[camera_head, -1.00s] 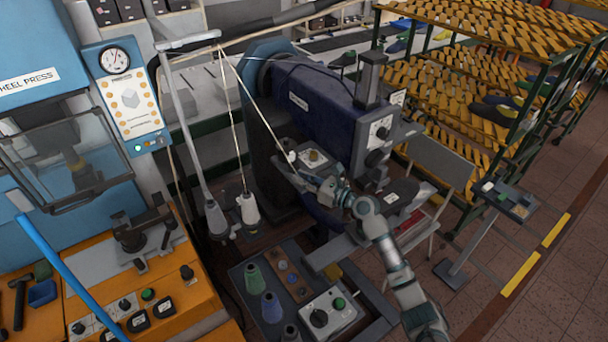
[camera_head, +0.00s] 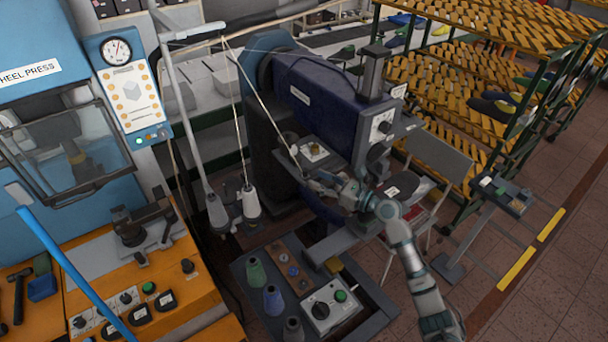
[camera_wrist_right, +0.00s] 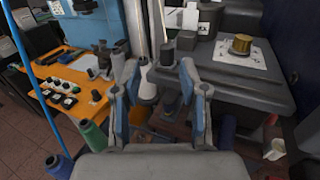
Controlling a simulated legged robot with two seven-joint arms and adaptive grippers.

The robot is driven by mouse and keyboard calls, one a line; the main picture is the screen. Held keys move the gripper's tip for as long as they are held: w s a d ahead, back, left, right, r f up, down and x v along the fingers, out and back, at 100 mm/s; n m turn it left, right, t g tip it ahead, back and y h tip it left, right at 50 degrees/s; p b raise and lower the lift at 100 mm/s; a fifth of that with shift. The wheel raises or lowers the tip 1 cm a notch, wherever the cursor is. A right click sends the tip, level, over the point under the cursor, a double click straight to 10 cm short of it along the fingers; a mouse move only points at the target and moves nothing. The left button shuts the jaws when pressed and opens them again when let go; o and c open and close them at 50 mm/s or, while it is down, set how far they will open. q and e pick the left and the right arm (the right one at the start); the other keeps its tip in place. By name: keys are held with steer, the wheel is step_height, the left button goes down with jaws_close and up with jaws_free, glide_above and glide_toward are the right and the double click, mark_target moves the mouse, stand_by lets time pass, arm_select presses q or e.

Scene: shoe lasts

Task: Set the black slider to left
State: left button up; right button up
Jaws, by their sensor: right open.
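My right gripper (camera_head: 312,180) is in front of the blue sewing-type machine (camera_head: 318,98), just below its small work plate. In the right wrist view its two blue-padded fingers (camera_wrist_right: 160,68) stand apart with nothing gripped between them. A brass knob (camera_wrist_right: 241,44) sits on a white plate on the machine's ledge; this plate (camera_head: 312,152) also shows in the head view. A short black knob (camera_wrist_right: 187,40) stands at the ledge's left edge, beyond the right-hand finger. I cannot tell whether this is the black slider. My left gripper is out of view.
A grey control box (camera_head: 331,307) with a black dial and green button lies below, beside thread cones (camera_head: 273,302). White spools (camera_head: 250,202) and taut threads are left of the machine. An orange bench (camera_head: 190,300) is at lower left.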

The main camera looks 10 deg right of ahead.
steer(key=shift+v, duration=2.95)
